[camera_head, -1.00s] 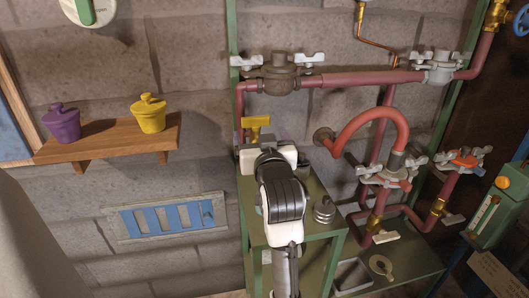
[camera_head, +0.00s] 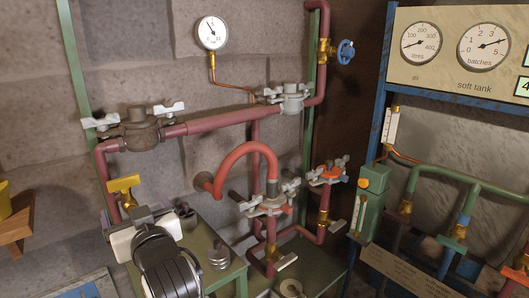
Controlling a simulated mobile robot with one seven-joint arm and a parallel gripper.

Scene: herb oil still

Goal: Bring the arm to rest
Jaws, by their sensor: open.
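My gripper (camera_head: 140,220) is in the lower left of the head view, at the end of my white and black arm. Its white hand is seen from behind and above, and it looks empty. The fingertips are mostly hidden by the hand, but the jaws are open. A yellow T-shaped handle (camera_head: 124,186) shows just beyond the hand, at the foot of the red pipe. I cannot tell whether the gripper touches it.
A green stand (camera_head: 203,243) with grey weights (camera_head: 219,256) is right of my arm. Red pipework with clamps (camera_head: 268,203) fills the middle. A wooden shelf (camera_head: 17,228) is at the left edge.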

